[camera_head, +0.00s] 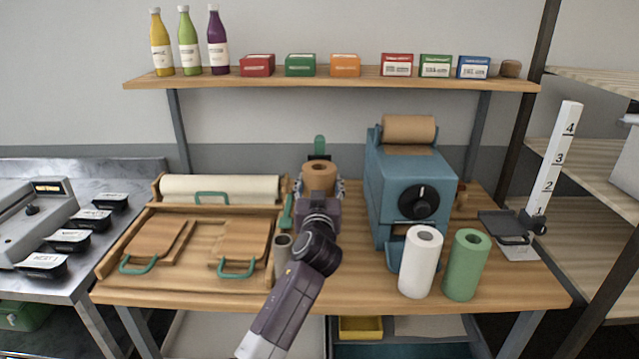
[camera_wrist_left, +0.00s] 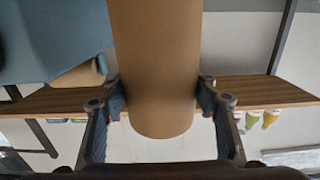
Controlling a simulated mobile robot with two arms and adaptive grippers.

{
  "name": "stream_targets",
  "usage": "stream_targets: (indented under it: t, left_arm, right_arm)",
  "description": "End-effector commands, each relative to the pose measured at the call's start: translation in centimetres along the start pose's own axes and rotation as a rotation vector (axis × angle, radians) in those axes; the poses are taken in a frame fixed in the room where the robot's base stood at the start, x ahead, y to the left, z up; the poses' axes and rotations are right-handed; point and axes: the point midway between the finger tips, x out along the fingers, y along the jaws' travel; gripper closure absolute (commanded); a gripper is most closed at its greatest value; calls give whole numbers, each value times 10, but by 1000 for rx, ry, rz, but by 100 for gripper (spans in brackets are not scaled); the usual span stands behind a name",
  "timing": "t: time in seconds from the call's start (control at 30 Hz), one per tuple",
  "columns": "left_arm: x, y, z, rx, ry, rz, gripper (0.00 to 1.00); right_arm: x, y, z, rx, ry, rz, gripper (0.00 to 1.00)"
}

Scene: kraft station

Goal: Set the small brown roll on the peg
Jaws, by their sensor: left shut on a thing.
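The small brown roll (camera_head: 319,176) stands roughly upright between the fingers of my left gripper (camera_head: 319,190), above the middle of the wooden table. In the left wrist view the roll (camera_wrist_left: 155,60) fills the gap between the two fingers, which touch it on both sides. A green upright piece (camera_head: 319,144) shows just behind the roll; its lower part is hidden and I cannot tell whether it belongs to the peg. I cannot make out the peg clearly. My right gripper is not in view.
A blue machine (camera_head: 412,175) with a wide brown roll (camera_head: 409,129) on top stands close on the right. White (camera_head: 420,262) and green (camera_head: 466,265) rolls stand in front of it. A wooden tray (camera_head: 190,284) with boards lies left. A small grey-brown cylinder (camera_head: 283,252) stands beside my arm.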

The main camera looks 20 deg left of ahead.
Motion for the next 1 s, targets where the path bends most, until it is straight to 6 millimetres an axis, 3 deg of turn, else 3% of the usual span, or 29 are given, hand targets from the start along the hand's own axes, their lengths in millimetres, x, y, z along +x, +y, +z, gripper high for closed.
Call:
stream_targets:
  t: [1.0]
  left_arm:
    - [0, 0, 60, -1, 5, 1, 85]
  right_arm:
    - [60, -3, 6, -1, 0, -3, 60]
